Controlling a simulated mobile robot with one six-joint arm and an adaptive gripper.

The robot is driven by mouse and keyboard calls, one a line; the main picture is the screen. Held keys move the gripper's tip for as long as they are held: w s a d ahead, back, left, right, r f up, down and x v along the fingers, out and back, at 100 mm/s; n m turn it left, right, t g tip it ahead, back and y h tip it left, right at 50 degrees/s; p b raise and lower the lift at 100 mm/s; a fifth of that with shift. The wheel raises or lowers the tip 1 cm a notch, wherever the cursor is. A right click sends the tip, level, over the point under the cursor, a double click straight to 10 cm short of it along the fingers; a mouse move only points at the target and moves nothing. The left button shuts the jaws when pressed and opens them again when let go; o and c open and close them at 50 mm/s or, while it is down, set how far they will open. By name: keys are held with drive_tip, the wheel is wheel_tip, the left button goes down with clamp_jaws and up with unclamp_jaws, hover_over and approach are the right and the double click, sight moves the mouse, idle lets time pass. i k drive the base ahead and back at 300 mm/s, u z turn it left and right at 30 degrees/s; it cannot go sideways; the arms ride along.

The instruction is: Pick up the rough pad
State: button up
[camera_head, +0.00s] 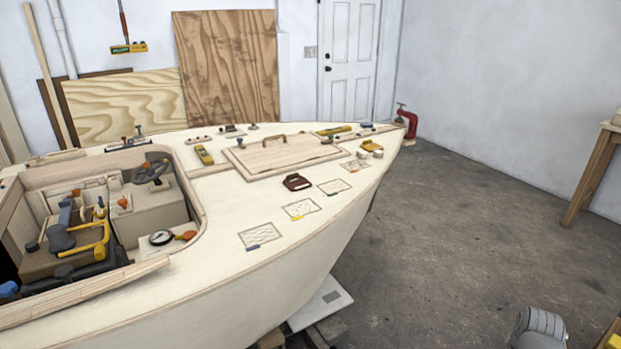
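Several flat rectangular patches with speckled or lined faces lie along the right side of the pale boat deck. One with a wavy pattern and a blue tab (261,235) is nearest. A dotted one with a yellow tab (300,208) and a plainer grey one (334,187) lie farther along. A dark red-brown block (296,182) sits beside them on the deck, its underside hidden. I cannot tell from this view which of these is the rough pad.
A raised hatch (270,157) with a handle stands mid-deck. The open cockpit (70,230) at left holds tools and a steering wheel. The concrete floor (480,230) right of the hull is largely clear.

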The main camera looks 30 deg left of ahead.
sight(295, 182)
drive_tip(key=z, duration=0.05)
drive_tip(key=i, duration=0.9)
drive_tip(key=u, duration=1.7)
